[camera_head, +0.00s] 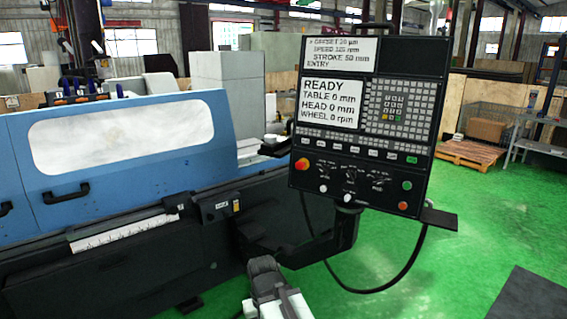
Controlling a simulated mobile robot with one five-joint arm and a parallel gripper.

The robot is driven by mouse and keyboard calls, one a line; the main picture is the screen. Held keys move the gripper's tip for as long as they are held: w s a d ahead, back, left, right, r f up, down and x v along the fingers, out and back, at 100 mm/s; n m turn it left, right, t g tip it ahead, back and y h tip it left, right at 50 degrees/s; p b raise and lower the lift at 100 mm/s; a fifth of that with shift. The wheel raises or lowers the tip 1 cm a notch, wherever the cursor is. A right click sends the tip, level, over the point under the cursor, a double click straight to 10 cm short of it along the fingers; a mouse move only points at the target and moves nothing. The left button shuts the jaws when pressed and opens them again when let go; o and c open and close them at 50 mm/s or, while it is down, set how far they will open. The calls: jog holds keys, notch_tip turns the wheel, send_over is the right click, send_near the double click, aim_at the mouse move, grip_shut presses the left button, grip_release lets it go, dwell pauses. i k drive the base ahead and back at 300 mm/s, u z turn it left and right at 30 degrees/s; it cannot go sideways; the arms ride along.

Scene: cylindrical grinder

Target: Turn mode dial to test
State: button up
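The control panel (345,165) hangs on a bracket at the centre right, with three small dark dials in its lower part: a left dial (323,172), a middle dial (351,177) and a right dial (377,182). Their labels are too small to read, so I cannot tell which is the mode dial or where each points. The upper screen (340,53) lists offset, speed, stroke and entry; the lower screen (331,103) reads READY. My arm shows at the bottom centre, below and left of the panel, apart from the dials. I cannot make out gripper fingers.
A red-orange button (301,164), white knobs (349,198) and a green button (406,185) sit near the dials. The blue grinder cover (110,150) fills the left. A dark bracket and hanging cable (414,262) are below the panel. Green floor (450,265) is open at right.

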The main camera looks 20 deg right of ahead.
aim_at(325, 170)
jog(key=u, duration=0.5)
jog(key=i, duration=1.15)
jog(key=u, duration=0.5)
jog(key=k, duration=0.8)
jog(key=u, duration=0.15)
jog(key=i, duration=0.8)
jog(key=z, duration=0.05)
